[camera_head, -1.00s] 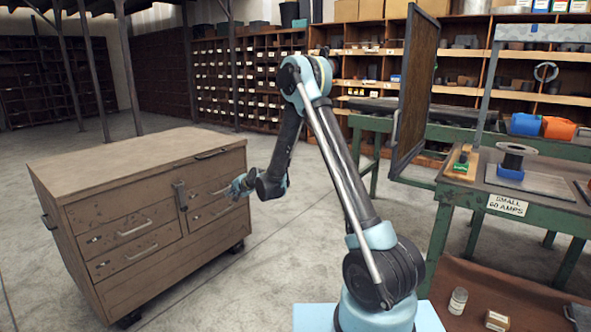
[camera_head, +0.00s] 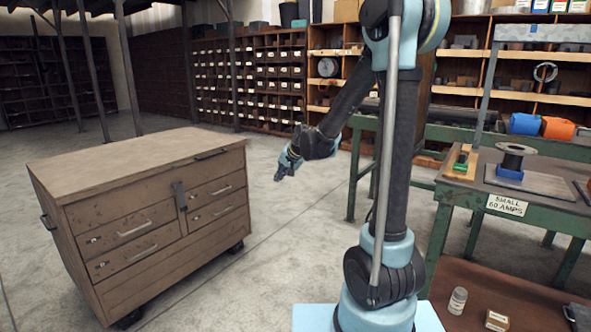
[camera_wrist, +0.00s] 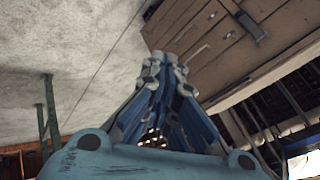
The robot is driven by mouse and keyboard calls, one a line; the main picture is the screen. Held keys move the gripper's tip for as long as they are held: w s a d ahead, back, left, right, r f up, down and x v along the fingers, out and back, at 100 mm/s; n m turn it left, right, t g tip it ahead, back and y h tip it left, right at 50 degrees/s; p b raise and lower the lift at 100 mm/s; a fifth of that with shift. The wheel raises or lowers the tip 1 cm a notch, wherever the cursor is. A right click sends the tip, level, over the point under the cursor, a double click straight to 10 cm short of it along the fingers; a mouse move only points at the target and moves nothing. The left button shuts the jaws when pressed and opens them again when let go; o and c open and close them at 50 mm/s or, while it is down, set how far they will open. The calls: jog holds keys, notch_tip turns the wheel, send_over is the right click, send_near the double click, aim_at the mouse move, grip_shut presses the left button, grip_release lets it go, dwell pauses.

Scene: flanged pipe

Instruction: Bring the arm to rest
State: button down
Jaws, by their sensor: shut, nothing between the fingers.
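My gripper (camera_head: 283,172) is in the air between the wooden drawer cabinet and the green workbench, at the end of my bent arm. In the wrist view my gripper (camera_wrist: 166,60) shows with its blue fingers drawn together at the tips. Nothing is held between them. My upper arm stands nearly upright from its light blue base, and the forearm slopes down to the left from the elbow. The elbow is partly cut off by the top edge of the head view.
The wooden drawer cabinet (camera_head: 130,218) on casters stands at the left, apart from my gripper; it also shows in the wrist view (camera_wrist: 225,40). Open concrete floor lies between.

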jog(key=s+d+r+n+g+h, duration=0.1)
jog(key=s+d+g+h, duration=0.15)
jog(key=s+d, duration=1.4)
jog(key=s+d+f+h, duration=0.1)
jog(key=s+d+f, duration=0.1)
jog(key=s, duration=0.4)
jog(key=s+d+f+n+g, duration=0.1)
jog(key=s+d+f, duration=0.1)
jog(key=s+d, duration=0.2)
jog(key=s+d+f+h, duration=0.1)
jog(key=s+d+f, duration=0.1)
jog(key=s, duration=0.8)
jog(key=shift+s+d+f+n+h, duration=0.25)
jog(key=shift+d+f+n+h, duration=0.1)
jog(key=shift+d, duration=0.1)
jog(key=shift+g, duration=0.25)
jog(key=shift+w+f, duration=0.2)
jog(key=shift+w, duration=0.2)
